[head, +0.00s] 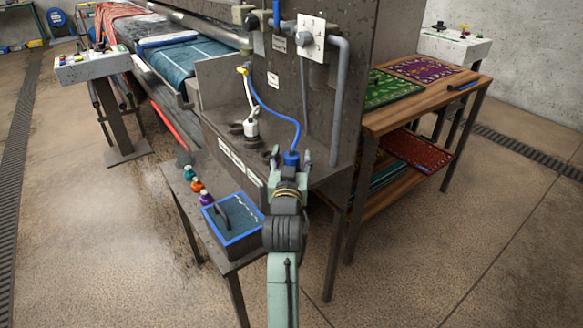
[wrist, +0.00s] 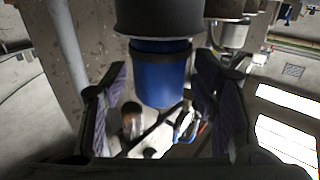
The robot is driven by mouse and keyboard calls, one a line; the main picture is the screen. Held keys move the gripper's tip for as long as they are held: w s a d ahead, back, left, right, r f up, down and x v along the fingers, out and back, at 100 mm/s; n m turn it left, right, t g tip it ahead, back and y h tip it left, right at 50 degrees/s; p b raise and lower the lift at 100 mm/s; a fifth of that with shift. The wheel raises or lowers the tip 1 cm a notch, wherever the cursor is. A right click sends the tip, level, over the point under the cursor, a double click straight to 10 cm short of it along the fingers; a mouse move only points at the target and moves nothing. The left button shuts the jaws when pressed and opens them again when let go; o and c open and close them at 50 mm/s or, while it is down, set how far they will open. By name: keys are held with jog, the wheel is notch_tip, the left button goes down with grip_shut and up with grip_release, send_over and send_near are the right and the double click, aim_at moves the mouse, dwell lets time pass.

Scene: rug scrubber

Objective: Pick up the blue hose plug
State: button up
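The blue hose plug (head: 291,157) is upright at the right end of the dark hose station's shelf, with a blue hose rising from its top. In the wrist view the plug (wrist: 165,82) is a blue cylinder with a dark band, below a wider dark ring. My gripper (head: 291,165) is open, with one finger on each side of the plug. The wrist view shows gaps between the plug and both finger pads. The plug's lower part is hidden by my gripper in the head view.
A white hose plug (head: 251,126) stands left of the blue one. A small table below holds a blue-edged box (head: 232,228) and several small bottles (head: 197,185). A grey vertical pipe (head: 338,100) is close on the right. A wooden table (head: 420,105) with rugs stands further right.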

grip_shut()
dwell(0.5)
jog(key=shift+r, duration=0.15)
